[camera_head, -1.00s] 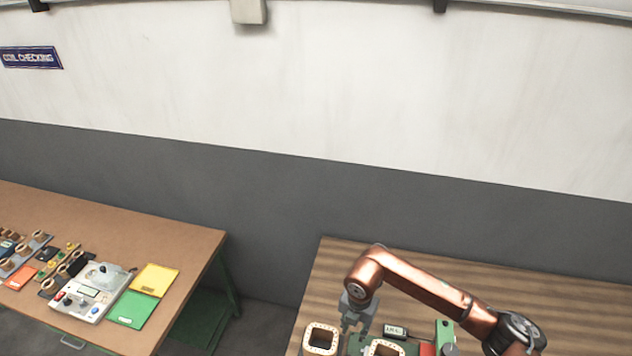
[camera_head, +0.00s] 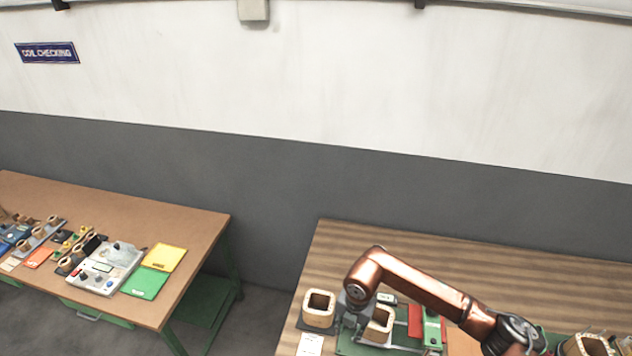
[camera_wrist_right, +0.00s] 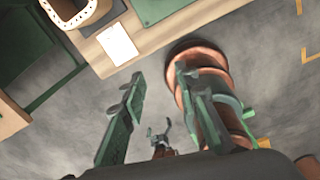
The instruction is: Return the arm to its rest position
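My right arm (camera_head: 425,288) is copper and reaches in from the lower right of the head view, bent, over the near wooden table (camera_head: 450,245). Its grey gripper (camera_head: 350,318) hangs between two square coils, partly hidden by the arm. The left arm is not in the head view.
One coil (camera_head: 319,309) stands left of the gripper, another (camera_head: 379,324) on a green fixture (camera_head: 405,338). More coils (camera_head: 587,345) are at lower right. A white card (camera_head: 310,345) lies at the table's left edge. Another table (camera_head: 190,222) with instruments stands left, across a floor gap.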

